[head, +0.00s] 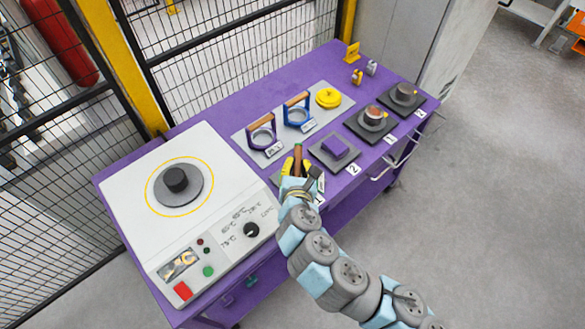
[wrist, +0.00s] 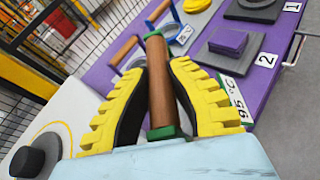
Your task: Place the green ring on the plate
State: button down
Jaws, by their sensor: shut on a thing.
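My gripper (head: 296,168) is shut on the brown handle with green ends of the green ring (wrist: 160,85). In the wrist view, the two yellow fingers (wrist: 160,80) press on both sides of the handle. The ring part below is hidden by my gripper and arm. The gripper is at the front middle of the purple table, right of the white heater unit. That unit has a round grey plate (head: 190,200) inside a yellow circle, with a dark cylinder (head: 176,180) standing on it. The plate's edge also shows at the wrist view's lower left.
A purple-framed ring (head: 262,136) and a blue-framed ring (head: 298,111) stand on a grey board with a yellow round piece (head: 328,98). Numbered dark pads, one with a purple block (head: 335,147), line the right side. Mesh fencing stands behind.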

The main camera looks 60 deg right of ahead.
jog(key=shift+w+d+f+b, duration=0.45)
jog(key=shift+d+f+b, duration=0.15)
jog(key=shift+b, duration=0.4)
jog(key=w+d+f+b, duration=0.3)
jog(key=d+f+b, duration=0.1)
jog(key=f, duration=0.5)
jog(key=shift+w+d, duration=0.35)
jog(key=shift+d, duration=0.45)
jog(key=shift+f, duration=0.2)
jog(key=c, duration=1.1)
grip_release()
jog(key=shift+c, duration=0.2)
